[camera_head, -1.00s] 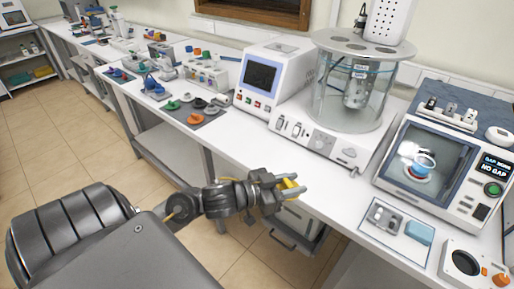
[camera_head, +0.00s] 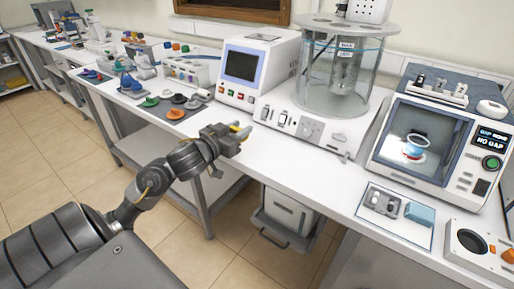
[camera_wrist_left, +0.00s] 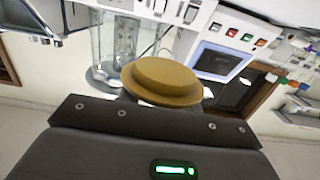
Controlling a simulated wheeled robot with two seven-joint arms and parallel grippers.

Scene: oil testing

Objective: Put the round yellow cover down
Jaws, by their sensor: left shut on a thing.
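My left gripper (camera_head: 228,137) is shut on the round yellow cover. It holds the cover near the front edge of the white bench, in front of the white unit with the screen. In the left wrist view the cover (camera_wrist_left: 160,80) is a stepped mustard disc just beyond the gripper body, and the fingers are mostly hidden. A dark grey mat (camera_head: 165,116) with green, orange, grey and black covers lies to the left. My right gripper is not in view.
The white unit with a screen (camera_head: 243,66) and the glass bath (camera_head: 340,70) stand behind. The oil tester with the glass window (camera_head: 440,140) is at the right, with a small tray (camera_head: 396,212) before it. Bare bench top (camera_head: 300,150) lies along the front.

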